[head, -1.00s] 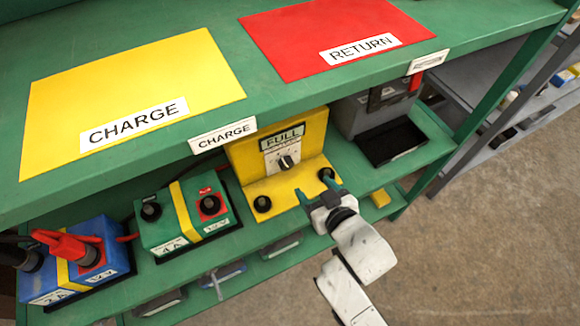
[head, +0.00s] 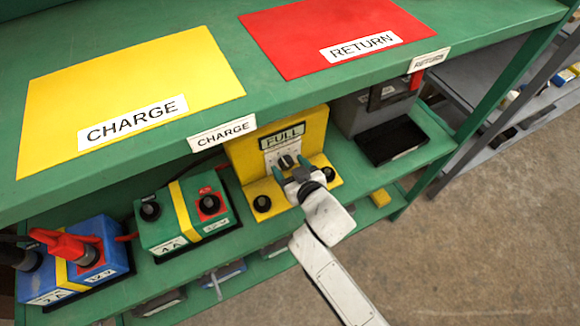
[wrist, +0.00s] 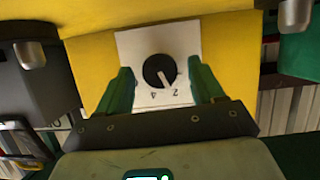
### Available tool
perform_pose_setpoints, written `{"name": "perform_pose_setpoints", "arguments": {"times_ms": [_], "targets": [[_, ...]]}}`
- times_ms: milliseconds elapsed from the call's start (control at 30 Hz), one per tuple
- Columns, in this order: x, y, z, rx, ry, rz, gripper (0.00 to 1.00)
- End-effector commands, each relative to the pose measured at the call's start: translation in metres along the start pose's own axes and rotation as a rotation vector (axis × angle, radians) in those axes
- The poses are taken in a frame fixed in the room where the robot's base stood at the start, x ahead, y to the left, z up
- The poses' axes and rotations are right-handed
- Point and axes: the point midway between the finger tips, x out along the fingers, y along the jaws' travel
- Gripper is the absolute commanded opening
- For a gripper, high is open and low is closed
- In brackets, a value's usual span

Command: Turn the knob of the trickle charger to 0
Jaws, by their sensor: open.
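The yellow charger (head: 240,157) with a FULL label stands on the green shelf under the upper board. Its black knob (head: 286,162) sits on a white dial plate. In the wrist view the knob (wrist: 158,71) has a white pointer line aimed down and right, towards a mark that looks like 2. A 4 shows left of that mark, and the other marks are hidden or unreadable. My gripper (head: 291,168) is in front of the dial with its green fingers open. In the wrist view the fingers (wrist: 160,82) stand left and right of the knob, with gaps to it.
Black terminal posts (head: 262,203) stand on the charger's base. A green 4 A box (head: 160,232) and a blue box (head: 100,268) with a red clamp are to the left. A grey unit (head: 350,118) is to the right. The upper board's edge overhangs the charger.

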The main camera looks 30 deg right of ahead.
Motion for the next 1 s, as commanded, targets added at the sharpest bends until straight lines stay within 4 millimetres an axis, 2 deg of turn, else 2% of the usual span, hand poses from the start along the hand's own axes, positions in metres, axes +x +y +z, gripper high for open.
{"name": "perform_pose_setpoints", "arguments": {"times_ms": [333, 900, 1000], "targets": [[0.0033, 0.0, 0.0004, 0.0, -0.001, 0.0, 0.66], [0.0031, 0.0, 0.0004, 0.0, -0.001, 0.0, 0.12], [0.0031, -0.0001, 0.0005, -0.001, -0.001, 0.0, 0.12]]}}
